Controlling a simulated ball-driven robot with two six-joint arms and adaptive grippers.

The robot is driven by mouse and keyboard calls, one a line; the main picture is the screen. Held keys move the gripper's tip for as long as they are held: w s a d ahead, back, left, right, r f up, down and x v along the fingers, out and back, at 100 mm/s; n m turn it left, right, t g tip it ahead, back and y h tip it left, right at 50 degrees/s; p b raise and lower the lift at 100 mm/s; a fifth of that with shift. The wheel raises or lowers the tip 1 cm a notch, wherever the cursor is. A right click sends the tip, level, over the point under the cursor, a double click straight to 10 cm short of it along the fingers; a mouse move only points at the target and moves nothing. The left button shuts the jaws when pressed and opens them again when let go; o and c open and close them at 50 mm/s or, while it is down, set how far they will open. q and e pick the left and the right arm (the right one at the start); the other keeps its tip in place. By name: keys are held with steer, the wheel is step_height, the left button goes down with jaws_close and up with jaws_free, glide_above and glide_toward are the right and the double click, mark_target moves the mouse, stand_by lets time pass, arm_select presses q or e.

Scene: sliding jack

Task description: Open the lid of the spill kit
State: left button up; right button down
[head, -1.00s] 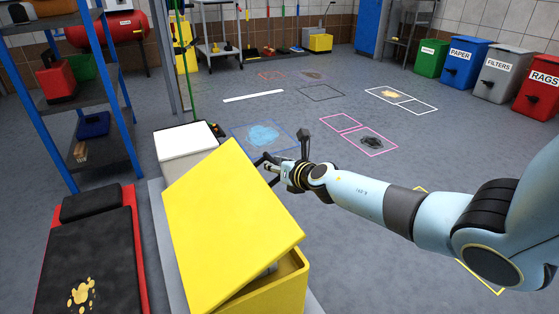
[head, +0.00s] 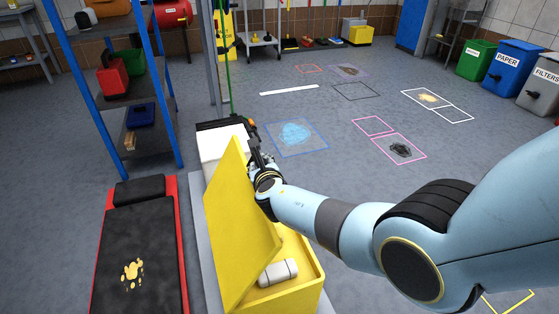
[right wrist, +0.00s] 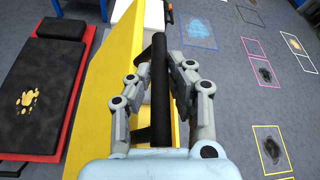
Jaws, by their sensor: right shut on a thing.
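The yellow spill kit (head: 312,287) stands at the lower middle of the head view. Its yellow lid (head: 235,225) is tilted up steeply, leaning left, and the front of the box is open. The lid also shows in the right wrist view (right wrist: 107,85). My right gripper (head: 259,160) is at the raised lid's right side, near its top. In the right wrist view its fingers (right wrist: 160,85) are shut around a black bar handle (right wrist: 160,50) beside the lid. My left gripper is not in view.
A white roll (head: 278,272) lies inside the box. A white container (head: 222,143) stands behind the lid. A red-edged black creeper (head: 140,245) lies on the left, with a blue-posted shelf (head: 113,95) beyond. The floor to the right has outlined spills (head: 297,133).

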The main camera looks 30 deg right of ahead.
steer(key=shift+w+a+r+p, duration=0.15)
steer(key=shift+a+r, duration=0.2)
steer(key=shift+a, duration=0.35)
steer(key=shift+w+a+r+p, duration=0.1)
steer(key=shift+w+a+r, duration=0.2)
steer(key=shift+a, duration=0.4)
steer(key=shift+w+a+r+p, duration=0.1)
steer(key=shift+a+r, duration=0.3)
steer(key=shift+a, duration=0.3)
steer(key=shift+s, duration=0.1)
steer(key=c, duration=1.3)
jaws_free()
steer(key=shift+f, duration=0.1)
steer(key=shift+o, duration=0.3)
steer(key=v, duration=0.7)
steer(key=shift+s, duration=0.2)
steer(key=shift+a, duration=0.1)
